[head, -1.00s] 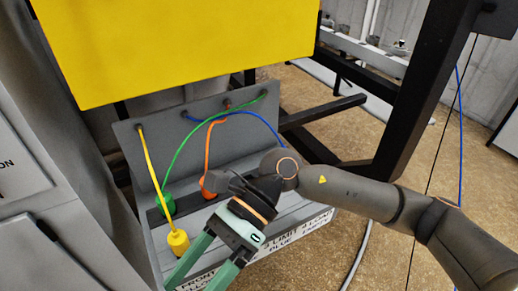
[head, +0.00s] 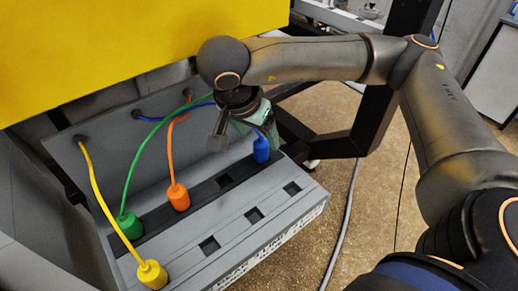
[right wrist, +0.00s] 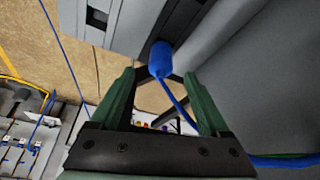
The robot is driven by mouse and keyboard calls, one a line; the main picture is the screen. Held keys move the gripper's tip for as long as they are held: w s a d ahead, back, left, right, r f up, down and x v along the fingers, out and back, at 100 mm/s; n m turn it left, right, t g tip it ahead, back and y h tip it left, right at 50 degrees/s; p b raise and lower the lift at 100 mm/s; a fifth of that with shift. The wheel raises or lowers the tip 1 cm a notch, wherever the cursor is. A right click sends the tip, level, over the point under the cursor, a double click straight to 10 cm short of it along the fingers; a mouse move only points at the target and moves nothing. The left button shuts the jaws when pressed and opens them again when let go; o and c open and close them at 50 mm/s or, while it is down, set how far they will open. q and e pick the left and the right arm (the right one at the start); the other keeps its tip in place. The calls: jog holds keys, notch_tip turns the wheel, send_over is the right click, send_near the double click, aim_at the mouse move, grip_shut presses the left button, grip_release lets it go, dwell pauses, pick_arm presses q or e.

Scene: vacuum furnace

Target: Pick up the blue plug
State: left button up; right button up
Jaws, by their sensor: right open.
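The blue plug (head: 261,147) stands upright at the right end of the dark strip on the grey panel box. Its blue cable runs up behind my right gripper (head: 262,118) to the back plate. My right gripper is just above and behind the plug, partly hidden by its own wrist. In the right wrist view the open green fingers (right wrist: 160,73) point toward the blue plug (right wrist: 161,58), which shows between and just beyond the tips. The cable passes between the fingers. I see no contact with the plug. My left gripper is not in view.
Orange (head: 178,197), green (head: 130,225) and yellow (head: 152,274) plugs with cables stand to the left on the grey box (head: 290,215). Several empty square sockets lie in front. A yellow panel (head: 130,50) hangs above, and a black frame post (head: 375,125) stands to the right.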

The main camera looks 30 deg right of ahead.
aim_at(261, 142)
jog(key=x, duration=0.4)
jog(key=shift+w+d+f, duration=0.15)
jog(key=shift+d+f, duration=0.1)
jog(key=shift+f, duration=0.05)
grip_shut()
dwell(0.4)
